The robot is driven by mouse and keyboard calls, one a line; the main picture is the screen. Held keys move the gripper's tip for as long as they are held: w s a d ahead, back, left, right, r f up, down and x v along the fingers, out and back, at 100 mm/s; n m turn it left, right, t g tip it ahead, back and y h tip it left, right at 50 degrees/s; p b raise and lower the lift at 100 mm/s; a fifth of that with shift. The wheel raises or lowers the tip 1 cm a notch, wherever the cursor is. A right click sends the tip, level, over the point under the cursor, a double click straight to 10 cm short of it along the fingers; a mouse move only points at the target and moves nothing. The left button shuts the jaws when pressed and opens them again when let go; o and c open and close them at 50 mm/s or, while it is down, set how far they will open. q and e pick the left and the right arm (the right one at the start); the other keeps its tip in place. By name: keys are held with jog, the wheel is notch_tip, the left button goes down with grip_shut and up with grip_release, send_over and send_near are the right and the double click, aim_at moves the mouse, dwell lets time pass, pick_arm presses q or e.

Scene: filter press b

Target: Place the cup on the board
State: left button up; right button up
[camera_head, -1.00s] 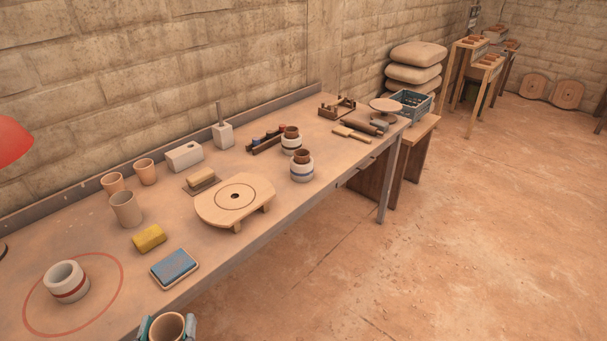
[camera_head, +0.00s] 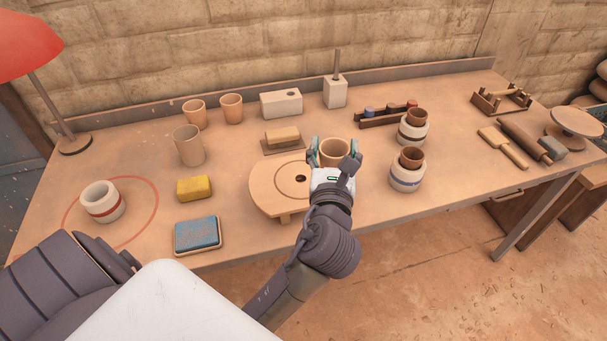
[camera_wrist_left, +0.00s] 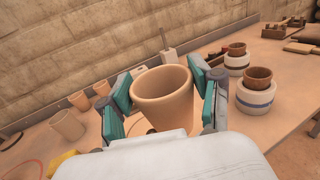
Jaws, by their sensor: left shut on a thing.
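A tan clay cup (camera_head: 334,152) is held upright in my left gripper (camera_head: 335,155), whose fingers close on it from both sides. It also shows between the teal finger pads in the left wrist view (camera_wrist_left: 162,97). The round wooden board (camera_head: 268,187), with a dark centre hole and short feet, stands on the bench. In the head view the cup overlaps the board's right side; the gripper hides that part, and I cannot tell whether cup and board touch. My right gripper is not in view.
Two banded white pots (camera_head: 406,178) with brown cups in them stand right of the board. A yellow sponge (camera_head: 194,188) and a blue pad (camera_head: 197,234) lie left of it. A brush block (camera_head: 282,138) sits behind it. A red lamp (camera_head: 26,40) stands far left.

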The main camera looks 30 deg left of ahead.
pick_arm(q)
jog(key=w+a+f+b, duration=0.1)
jog(key=a+f, duration=0.2)
jog(key=w+a+f, duration=0.1)
jog(key=a+f, duration=0.2)
jog(key=f, duration=0.1)
jog(key=w+a+f+b, duration=0.1)
jog(key=a+f, duration=0.2)
jog(key=a, duration=0.1)
jog(key=shift+w+a+f+b, duration=0.1)
jog(key=shift+w+f+b, duration=0.2)
jog(key=shift+w+b, duration=0.05)
jog(key=shift+r, duration=0.1)
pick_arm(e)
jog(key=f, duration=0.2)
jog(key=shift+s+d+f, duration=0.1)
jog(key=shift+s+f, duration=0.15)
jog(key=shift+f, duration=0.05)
pick_arm(q)
jog(key=o, duration=1.2)
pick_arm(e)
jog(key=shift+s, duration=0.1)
